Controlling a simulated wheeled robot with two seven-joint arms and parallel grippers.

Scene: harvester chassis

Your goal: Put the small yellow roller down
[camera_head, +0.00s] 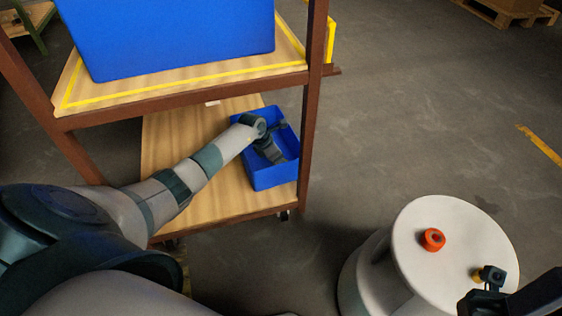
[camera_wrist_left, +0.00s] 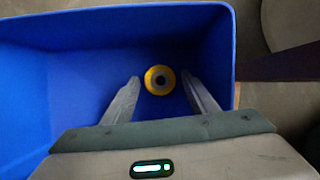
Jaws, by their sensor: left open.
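The small yellow roller (camera_wrist_left: 149,80), a yellow ring with a grey centre, shows in the left wrist view inside the small blue bin (camera_wrist_left: 60,85). My left gripper (camera_wrist_left: 160,76) is open, with one finger on each side of the roller and visible gaps to both. In the head view the left arm reaches down into the same bin (camera_head: 276,178) on the lower shelf, with the gripper (camera_head: 270,150) inside it. The roller is hidden there. My right gripper (camera_head: 484,289) shows partly at the lower right; its fingers are not clear.
A large blue box (camera_head: 170,40) stands on the upper shelf (camera_head: 180,92), above the lower shelf (camera_head: 225,205). A rusty post (camera_head: 312,100) rises beside the bin. A round white top (camera_head: 455,255) holds an orange-red roller-like piece (camera_head: 426,240) and a small yellow piece (camera_head: 476,275).

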